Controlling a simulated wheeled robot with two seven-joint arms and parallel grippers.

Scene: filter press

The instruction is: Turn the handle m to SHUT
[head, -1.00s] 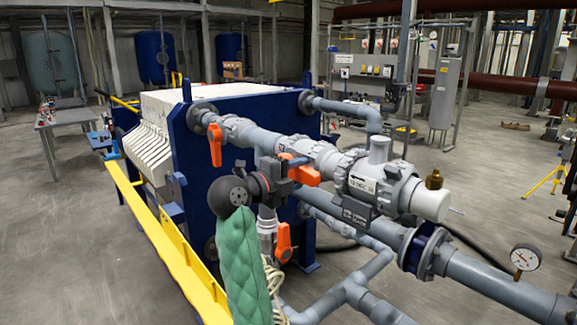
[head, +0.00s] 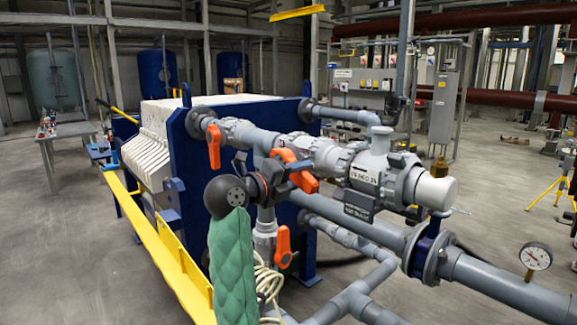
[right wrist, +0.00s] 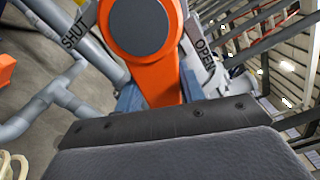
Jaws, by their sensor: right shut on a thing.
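The orange handle (head: 303,180) sits on a grey pipe valve in the middle of the head view, and my right gripper (head: 290,176) is at it. In the right wrist view the handle (right wrist: 160,75) has a round grey hub. Its arm passes down between the two blue-grey fingers of my right gripper (right wrist: 160,98), which are shut on it. A SHUT label (right wrist: 75,33) is left of the handle and an OPEN label (right wrist: 205,53) is right of it. The handle's arm lies between the labels. My left gripper is not in view.
Other orange handles stand close by, one at upper left (head: 214,146) and one below (head: 284,246). Grey pipes (head: 335,228) surround my right gripper. The blue press frame (head: 190,215) is behind, with a yellow rail (head: 165,255) at left. A gauge (head: 536,257) is at right.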

